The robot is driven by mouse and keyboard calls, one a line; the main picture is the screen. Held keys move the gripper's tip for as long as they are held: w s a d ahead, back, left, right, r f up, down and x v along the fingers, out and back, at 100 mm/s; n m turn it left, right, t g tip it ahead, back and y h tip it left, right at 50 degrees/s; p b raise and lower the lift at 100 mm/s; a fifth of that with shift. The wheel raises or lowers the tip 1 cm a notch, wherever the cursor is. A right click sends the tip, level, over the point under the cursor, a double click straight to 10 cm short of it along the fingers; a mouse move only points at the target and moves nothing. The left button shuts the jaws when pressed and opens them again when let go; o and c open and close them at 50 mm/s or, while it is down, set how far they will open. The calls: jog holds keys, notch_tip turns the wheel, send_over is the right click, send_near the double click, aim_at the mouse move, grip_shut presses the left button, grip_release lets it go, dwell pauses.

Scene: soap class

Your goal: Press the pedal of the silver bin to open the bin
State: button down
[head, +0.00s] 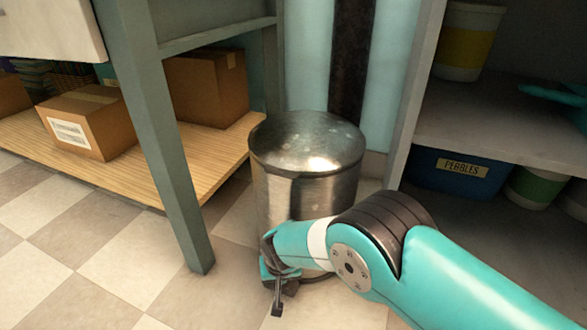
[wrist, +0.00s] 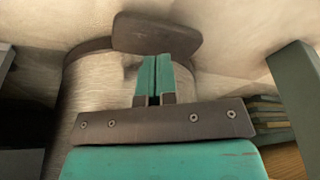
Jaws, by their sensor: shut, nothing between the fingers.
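The silver bin (head: 300,185) stands on the floor between a table and a shelf unit, with its round lid (head: 308,140) down. My gripper (head: 279,302) is low in front of the bin, pointing down, and my arm hides part of the bin's lower front. In the wrist view, my gripper's teal fingers (wrist: 154,62) are shut and empty. Their tips overlap the edge of the dark pedal (wrist: 155,33); I cannot tell whether they touch it. The bin's brushed wall (wrist: 100,90) fills the space behind the fingers. The pedal is not clearly visible in the head view.
A grey-green table leg (head: 170,150) stands left of the bin, beside a wooden low shelf (head: 210,155) with cardboard boxes (head: 90,120). A shelf unit (head: 500,130) with a blue pebbles bin (head: 430,175) is at the right. Checkered floor (head: 80,240) at the front left is clear.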

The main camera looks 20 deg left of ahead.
jog(key=shift+f+b, duration=0.75)
jog(key=shift+f, duration=0.2)
jog(key=shift+s+d+f+b, duration=0.1)
jog(key=shift+f+b, duration=0.35)
jog(key=shift+f, duration=0.1)
dwell(1.3)
notch_tip(320, 180, up, 8)
jog(key=p, duration=0.6)
jog(key=shift+r, duration=0.15)
dwell(1.2)
